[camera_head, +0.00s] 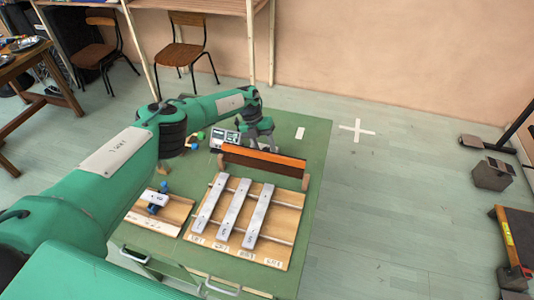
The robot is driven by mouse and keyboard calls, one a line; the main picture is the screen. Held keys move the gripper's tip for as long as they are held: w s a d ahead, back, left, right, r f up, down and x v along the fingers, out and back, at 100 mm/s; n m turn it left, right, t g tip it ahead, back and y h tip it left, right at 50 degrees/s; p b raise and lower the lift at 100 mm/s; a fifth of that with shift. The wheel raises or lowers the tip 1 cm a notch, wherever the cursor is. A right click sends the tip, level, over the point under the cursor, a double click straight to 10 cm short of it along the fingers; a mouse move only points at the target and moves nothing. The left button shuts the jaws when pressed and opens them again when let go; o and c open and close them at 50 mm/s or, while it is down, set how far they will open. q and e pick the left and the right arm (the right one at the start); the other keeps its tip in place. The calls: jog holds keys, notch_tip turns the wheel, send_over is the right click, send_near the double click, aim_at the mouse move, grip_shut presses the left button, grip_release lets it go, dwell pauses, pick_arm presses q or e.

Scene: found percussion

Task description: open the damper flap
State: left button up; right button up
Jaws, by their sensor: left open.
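The damper flap (262,160) looks like a long orange-brown bar, running along the back of a wooden board (286,222) that bears several grey metal bars. My left arm reaches over from the left. My left gripper (262,148) points down just behind the flap's upper edge, near its middle, with its fingers apart and nothing seen between them. I cannot tell whether a finger touches the flap. My right gripper is out of view.
The instrument stands on a green table (312,150). A smaller board (160,226) with one short bar and blue parts lies to its left. A grey box (224,138) and small coloured balls sit behind. The table's right strip is clear apart from a white patch (300,133).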

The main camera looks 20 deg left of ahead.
pick_arm(q)
jog(key=b+v, duration=0.2)
jog(key=v, duration=0.8)
jog(key=shift+a+r, duration=0.15)
jog(key=shift+a, duration=0.05)
